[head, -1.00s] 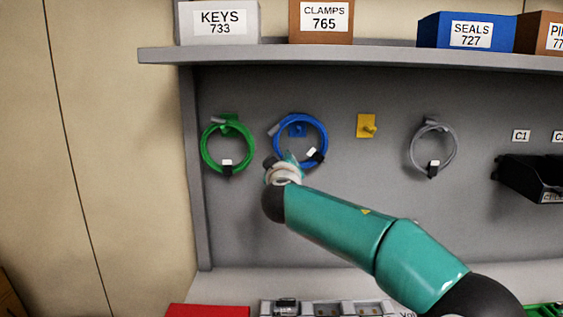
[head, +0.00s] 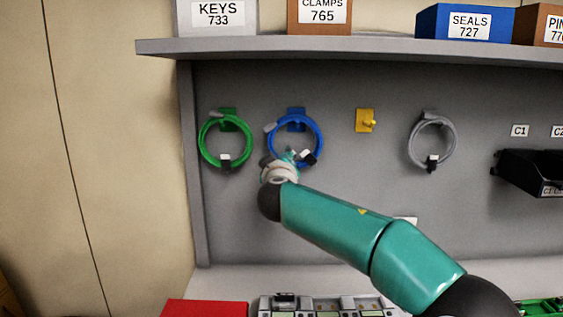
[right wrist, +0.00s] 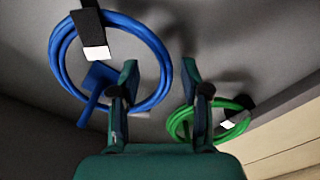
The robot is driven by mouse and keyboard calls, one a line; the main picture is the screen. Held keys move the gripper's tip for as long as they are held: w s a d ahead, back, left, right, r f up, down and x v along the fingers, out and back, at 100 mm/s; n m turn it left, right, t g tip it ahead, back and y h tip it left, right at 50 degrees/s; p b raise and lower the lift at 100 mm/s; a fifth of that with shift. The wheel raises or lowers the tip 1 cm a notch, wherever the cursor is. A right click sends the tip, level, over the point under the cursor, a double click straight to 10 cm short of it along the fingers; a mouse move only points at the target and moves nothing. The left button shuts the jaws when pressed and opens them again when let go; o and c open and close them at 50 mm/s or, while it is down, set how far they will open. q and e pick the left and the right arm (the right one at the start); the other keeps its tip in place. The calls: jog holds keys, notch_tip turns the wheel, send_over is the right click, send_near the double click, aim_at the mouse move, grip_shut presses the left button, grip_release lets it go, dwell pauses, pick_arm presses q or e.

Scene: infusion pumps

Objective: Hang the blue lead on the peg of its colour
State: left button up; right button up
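The blue lead (head: 271,151) is a coiled ring with a dark strap and white tag. In the head view its top crosses the blue peg plate (head: 297,112). In the right wrist view the blue peg (right wrist: 92,105) lies across the blue ring (right wrist: 57,52), which appears looped over it. My right gripper (head: 290,157) is at the ring's lower edge in the head view, largely hidden by its own wrist. In the right wrist view its fingers (right wrist: 158,78) are apart, with part of the ring showing between and behind them; contact cannot be told. My left gripper is out of view.
A green lead (head: 203,150) hangs close on the left and a grey lead (head: 411,147) on the right. The yellow peg (head: 366,121) is bare. A shelf (head: 380,48) with labelled boxes runs above; a black bin (head: 527,172) sits at right.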

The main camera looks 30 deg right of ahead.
jog(key=v, duration=1.2)
dwell(0.5)
